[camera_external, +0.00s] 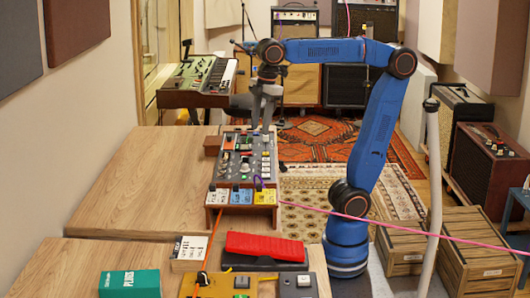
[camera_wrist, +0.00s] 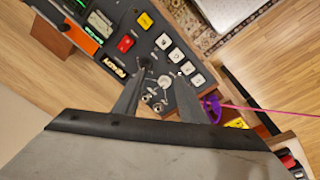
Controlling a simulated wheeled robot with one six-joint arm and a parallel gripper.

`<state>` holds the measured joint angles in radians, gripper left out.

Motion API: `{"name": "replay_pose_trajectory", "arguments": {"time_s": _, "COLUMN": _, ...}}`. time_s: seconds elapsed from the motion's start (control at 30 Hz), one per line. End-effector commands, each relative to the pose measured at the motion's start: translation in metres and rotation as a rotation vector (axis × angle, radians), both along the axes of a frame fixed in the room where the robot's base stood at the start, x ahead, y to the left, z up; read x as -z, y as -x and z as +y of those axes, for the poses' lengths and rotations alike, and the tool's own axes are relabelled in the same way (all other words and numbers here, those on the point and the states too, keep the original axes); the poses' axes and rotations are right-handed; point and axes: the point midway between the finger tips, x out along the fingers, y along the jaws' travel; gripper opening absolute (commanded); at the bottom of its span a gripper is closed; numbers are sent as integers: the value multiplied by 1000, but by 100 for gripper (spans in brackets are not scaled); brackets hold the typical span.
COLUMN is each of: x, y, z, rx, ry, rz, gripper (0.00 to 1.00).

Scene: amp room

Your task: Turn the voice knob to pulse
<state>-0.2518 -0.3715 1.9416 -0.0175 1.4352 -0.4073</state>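A dark grey control panel (camera_external: 229,178) stands on the wooden table, with my gripper (camera_external: 263,117) pointing down over its far part. In the wrist view the panel (camera_wrist: 133,63) is rotated and my gripper (camera_wrist: 161,74) shows two dark fingers, spread apart with a gap between them. A small round knob with a light pointer (camera_wrist: 165,82) shows between the fingers, close to the right one. I cannot tell whether the fingers touch it. Its labels are too small to read, so I cannot confirm that it is the voice knob or tell its setting.
White square buttons (camera_wrist: 171,48), a red button (camera_wrist: 126,43) and small metal jacks (camera_wrist: 153,102) lie near the fingers. A purple cable (camera_wrist: 211,108) loops beside the right finger.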

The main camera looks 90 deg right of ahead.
Motion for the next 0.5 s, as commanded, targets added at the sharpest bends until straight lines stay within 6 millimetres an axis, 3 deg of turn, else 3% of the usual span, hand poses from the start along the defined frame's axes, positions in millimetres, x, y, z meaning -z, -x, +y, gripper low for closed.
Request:
{"name": "replay_pose_trajectory", "arguments": {"time_s": 0.1, "x": -26, "y": -23, "z": 24, "rx": -115, "ry": 24, "rz": 45, "gripper": 38}}
{"name": "replay_pose_trajectory", "arguments": {"time_s": 0.23, "x": -45, "y": -38, "z": 43, "rx": -210, "ry": 43, "rz": 84, "gripper": 38}}
{"name": "replay_pose_trajectory", "arguments": {"time_s": 0.5, "x": -56, "y": -48, "z": 57, "rx": -281, "ry": 58, "rz": 113, "gripper": 38}}
